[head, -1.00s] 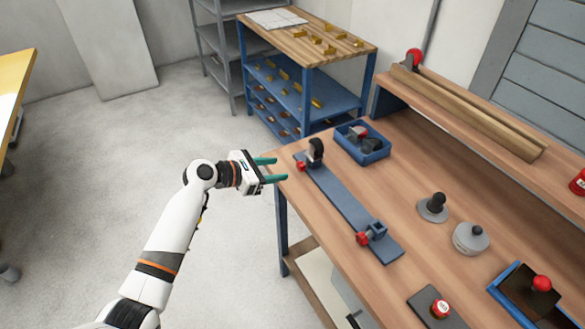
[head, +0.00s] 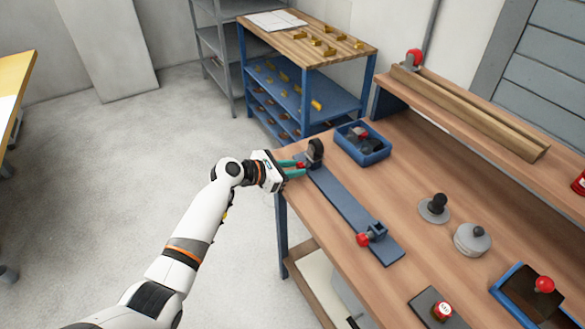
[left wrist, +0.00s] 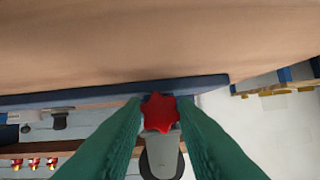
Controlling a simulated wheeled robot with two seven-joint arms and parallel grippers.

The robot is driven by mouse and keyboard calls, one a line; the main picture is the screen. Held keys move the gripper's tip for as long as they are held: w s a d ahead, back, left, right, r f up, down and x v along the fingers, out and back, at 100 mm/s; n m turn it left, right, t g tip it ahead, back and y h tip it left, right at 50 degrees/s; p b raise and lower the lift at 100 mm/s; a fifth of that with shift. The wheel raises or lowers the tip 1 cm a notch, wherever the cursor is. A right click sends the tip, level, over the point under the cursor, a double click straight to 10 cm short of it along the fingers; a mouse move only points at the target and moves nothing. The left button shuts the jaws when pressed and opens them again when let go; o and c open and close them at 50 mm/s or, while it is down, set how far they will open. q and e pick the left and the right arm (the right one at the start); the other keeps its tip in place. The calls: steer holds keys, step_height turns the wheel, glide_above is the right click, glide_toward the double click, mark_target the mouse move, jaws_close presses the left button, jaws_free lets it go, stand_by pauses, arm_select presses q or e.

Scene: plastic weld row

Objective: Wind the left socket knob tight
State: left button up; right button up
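The left socket knob (head: 300,165) is a small red knob at the far left end of the blue rail (head: 345,203), beside an upright black socket piece (head: 315,152). My left gripper (head: 297,168) is at this knob, with one teal finger on each side of it. In the left wrist view the red lobed knob (left wrist: 158,112) sits between the two fingertips, which appear to touch its sides. A second red knob (head: 363,239) is on a blue bracket at the near end of the rail. My right gripper is not in view.
A blue bin (head: 362,155) with dark parts stands behind the rail on the wooden bench (head: 400,200). A black-knobbed part (head: 434,207), a grey round part (head: 472,239) and a red-knobbed block (head: 540,285) lie to the right. Open floor lies left of the bench.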

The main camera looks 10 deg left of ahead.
arm_select(q)
steer(key=shift+c, duration=0.5)
steer(key=shift+s+m+p, duration=0.1)
steer(key=shift+m+p, duration=0.2)
steer(key=shift+p, duration=0.2)
steer(key=shift+d+m+t+y+p, duration=0.1)
steer(key=shift+m+t+y+p, duration=0.3)
steer(key=shift+m+t+p, duration=0.25)
steer(key=shift+s+f+m+t, duration=0.15)
steer(key=shift+m+t, duration=0.3)
steer(key=shift+m, duration=0.3)
steer(key=shift+m+t+y, duration=0.4)
steer(key=shift+m, duration=0.2)
steer(key=o, duration=1)
